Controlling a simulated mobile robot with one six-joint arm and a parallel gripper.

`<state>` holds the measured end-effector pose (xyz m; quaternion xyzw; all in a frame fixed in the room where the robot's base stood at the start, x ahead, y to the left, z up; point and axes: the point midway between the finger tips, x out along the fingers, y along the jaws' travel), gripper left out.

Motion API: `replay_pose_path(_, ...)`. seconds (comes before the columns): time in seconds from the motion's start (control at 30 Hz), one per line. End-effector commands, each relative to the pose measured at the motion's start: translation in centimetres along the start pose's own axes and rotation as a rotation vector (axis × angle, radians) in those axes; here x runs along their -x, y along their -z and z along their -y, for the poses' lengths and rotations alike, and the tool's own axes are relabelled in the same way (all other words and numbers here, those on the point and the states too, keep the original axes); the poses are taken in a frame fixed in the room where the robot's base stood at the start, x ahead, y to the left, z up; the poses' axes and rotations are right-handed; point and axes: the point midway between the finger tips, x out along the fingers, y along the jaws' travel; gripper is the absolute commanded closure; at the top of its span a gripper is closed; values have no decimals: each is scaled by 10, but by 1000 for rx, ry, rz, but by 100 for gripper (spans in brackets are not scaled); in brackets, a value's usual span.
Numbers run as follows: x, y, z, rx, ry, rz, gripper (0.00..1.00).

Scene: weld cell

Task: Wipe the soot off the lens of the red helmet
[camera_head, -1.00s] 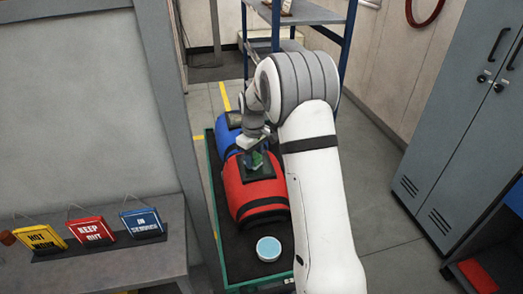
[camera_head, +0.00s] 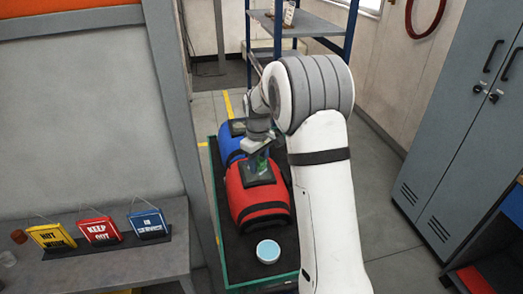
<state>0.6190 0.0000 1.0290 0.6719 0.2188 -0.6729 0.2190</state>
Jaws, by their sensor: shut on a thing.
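The red helmet (camera_head: 242,212) lies on a dark mat in a green-edged tray (camera_head: 227,264), with its dark lens (camera_head: 246,180) facing up. My gripper (camera_head: 258,162) is over that lens, pointing down, shut on a small green thing, seemingly a cloth or pad (camera_head: 255,172). The green thing is at the lens; I cannot tell whether it touches. Soot on the lens is too small to make out. A blue helmet (camera_head: 230,143) lies just behind the red one, partly hidden by my wrist.
A round light-blue tub (camera_head: 268,252) stands in front of the red helmet. Yellow, red and blue signs (camera_head: 99,231) stand on the grey bench (camera_head: 110,265) at left. A grey locker (camera_head: 455,130) stands at right. A blue-framed shelf (camera_head: 325,29) stands behind. Floor right of my arm is clear.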

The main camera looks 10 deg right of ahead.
Motion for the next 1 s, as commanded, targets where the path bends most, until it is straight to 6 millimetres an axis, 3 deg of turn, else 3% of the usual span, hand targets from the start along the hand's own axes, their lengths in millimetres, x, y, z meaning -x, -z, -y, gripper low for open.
replay_pose_path(0.33, 32, 1, 0, 1, -1, -2, 86)
replay_pose_path(1.0, 33, 1, 1, 2, -1, -1, 86)
